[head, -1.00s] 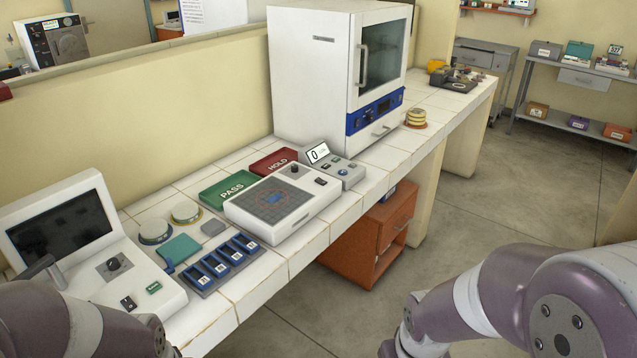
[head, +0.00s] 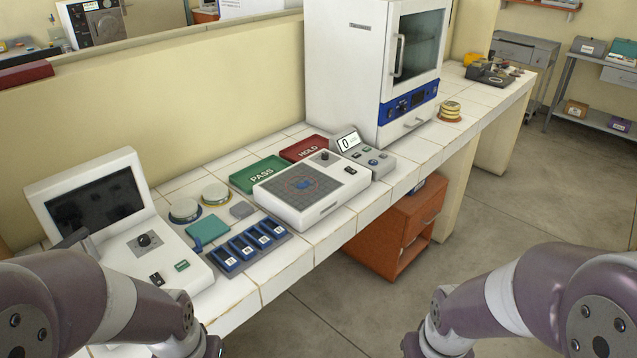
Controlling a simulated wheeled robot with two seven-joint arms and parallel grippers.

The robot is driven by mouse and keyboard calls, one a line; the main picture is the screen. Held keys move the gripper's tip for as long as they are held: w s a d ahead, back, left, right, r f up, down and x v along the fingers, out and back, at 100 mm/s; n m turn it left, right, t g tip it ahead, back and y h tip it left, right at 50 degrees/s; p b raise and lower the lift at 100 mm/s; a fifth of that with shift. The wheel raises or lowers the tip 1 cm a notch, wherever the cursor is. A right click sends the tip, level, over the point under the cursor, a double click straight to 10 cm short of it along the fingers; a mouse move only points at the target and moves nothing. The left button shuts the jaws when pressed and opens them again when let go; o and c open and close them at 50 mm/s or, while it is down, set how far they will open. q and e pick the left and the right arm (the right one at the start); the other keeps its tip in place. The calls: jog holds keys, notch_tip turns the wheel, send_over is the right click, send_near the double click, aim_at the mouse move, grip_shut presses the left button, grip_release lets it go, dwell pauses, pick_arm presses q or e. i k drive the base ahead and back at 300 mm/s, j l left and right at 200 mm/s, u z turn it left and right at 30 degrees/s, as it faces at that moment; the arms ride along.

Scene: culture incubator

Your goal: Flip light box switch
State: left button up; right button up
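A flat white box (head: 312,192) with a dark gridded top panel lies on the white tiled bench. It has a black knob (head: 324,157) and a small dark switch (head: 350,170) along its far right edge. A second white unit (head: 128,232) with an upright dark screen stands at the near left. It carries a black knob, a black rocker switch (head: 156,279) and a green button. I cannot tell from looks alone which one is called the light box. My arms enter from the lower left and lower right; both grippers are out of view.
Green PASS (head: 258,173) and red HOLD (head: 306,149) trays lie behind the flat box. A counter with a "0" display (head: 362,152) stands beside it. Blue slots (head: 247,248), round dishes (head: 185,210) and a teal pad (head: 208,230) lie nearer. An incubator (head: 345,70) stands farther back.

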aim_at(349, 169)
jog(key=i+l+u, duration=0.15)
jog(key=u, duration=0.3)
jog(key=i+l+u, duration=0.1)
jog(key=u, duration=0.4)
jog(key=i+l+u, duration=0.1)
jog(key=l+u, duration=0.2)
jog(key=u, duration=0.15)
